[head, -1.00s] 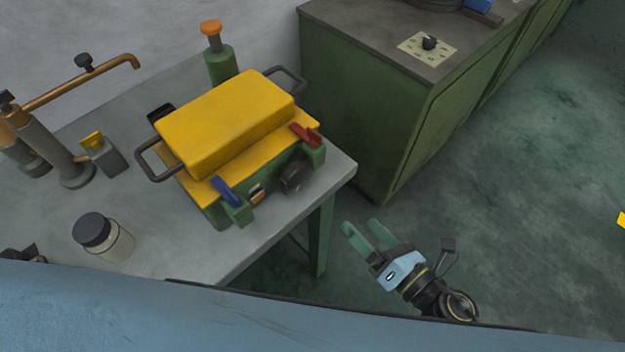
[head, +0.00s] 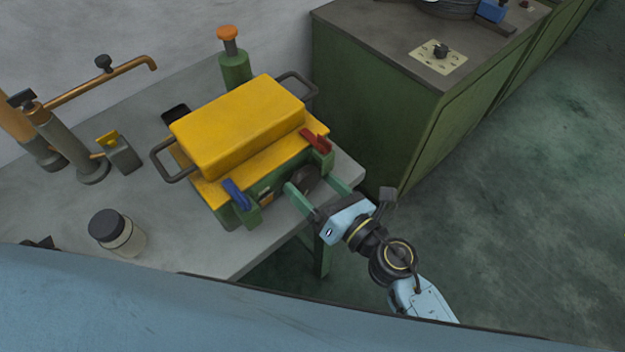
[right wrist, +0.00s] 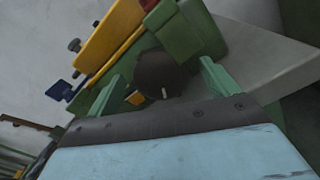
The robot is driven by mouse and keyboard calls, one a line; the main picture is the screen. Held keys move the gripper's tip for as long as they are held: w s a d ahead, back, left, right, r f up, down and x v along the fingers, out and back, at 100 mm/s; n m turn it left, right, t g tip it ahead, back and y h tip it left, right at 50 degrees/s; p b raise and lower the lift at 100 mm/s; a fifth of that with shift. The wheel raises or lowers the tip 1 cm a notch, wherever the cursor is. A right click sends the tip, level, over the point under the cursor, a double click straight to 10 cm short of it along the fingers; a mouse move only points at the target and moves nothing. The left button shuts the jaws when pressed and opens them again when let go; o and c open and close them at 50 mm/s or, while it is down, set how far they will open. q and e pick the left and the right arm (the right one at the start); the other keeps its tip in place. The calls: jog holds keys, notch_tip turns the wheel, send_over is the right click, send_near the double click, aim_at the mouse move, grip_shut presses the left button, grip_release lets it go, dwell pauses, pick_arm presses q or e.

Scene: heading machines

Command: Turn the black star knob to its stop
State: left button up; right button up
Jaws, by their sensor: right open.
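The black star knob (head: 306,180) is on the front of the green and yellow box (head: 240,126), low and toward its right side. It is partly hidden by my right gripper (head: 316,187) in the head view. In the right wrist view the dark knob (right wrist: 160,72) sits between the two green fingers of my right gripper (right wrist: 158,82). The fingers are open, one on each side of the knob. I cannot tell whether they touch it. My left gripper is not in view.
A blue lever (head: 236,193) and a red lever (head: 315,140) flank the knob on the box front. A dark-lidded jar (head: 117,233) stands on the grey table (head: 190,258). A green cabinet (head: 375,110) stands behind to the right. Open floor lies at the right.

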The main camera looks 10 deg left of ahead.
jog(key=shift+w+a, duration=0.25)
jog(key=shift+a, duration=0.1)
jog(key=shift+c, duration=0.2)
jog(key=c, duration=1)
jog(key=shift+o, duration=0.2)
jog(key=shift+m, duration=0.4)
jog(key=m+p, duration=0.1)
jog(key=m, duration=0.1)
jog(key=shift+m, duration=0.3)
jog(key=shift+w+d+f+m+p, duration=0.1)
jog(key=shift+m+p, duration=0.6)
jog(key=shift+m, duration=1.1)
